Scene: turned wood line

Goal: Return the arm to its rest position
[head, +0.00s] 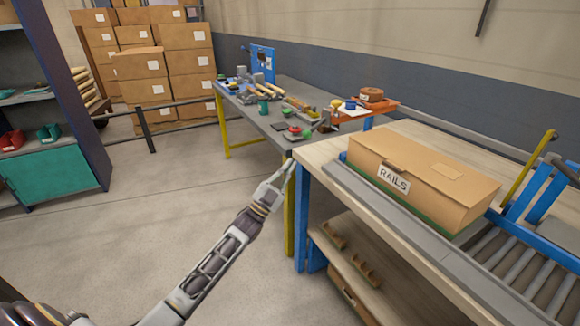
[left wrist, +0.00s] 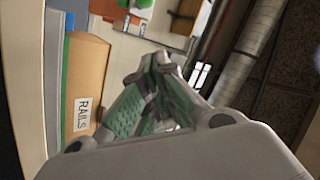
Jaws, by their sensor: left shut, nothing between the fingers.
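My left arm reaches in from the bottom left of the head view. Its gripper (head: 283,172) is shut and empty, in front of the near corner of the wooden-topped table (head: 318,157). In the left wrist view the closed fingers (left wrist: 160,85) meet at their tips with nothing between them. I cannot tell whether the gripper touches the table's edge. My right gripper is not in view.
A cardboard box labelled RAILS (head: 420,172) sits on the table, beside a roller conveyor (head: 525,270). A cluttered grey workbench (head: 265,120) stands behind. Stacked cartons (head: 150,65) and a teal cabinet (head: 55,180) are at left. The floor (head: 170,215) between is clear.

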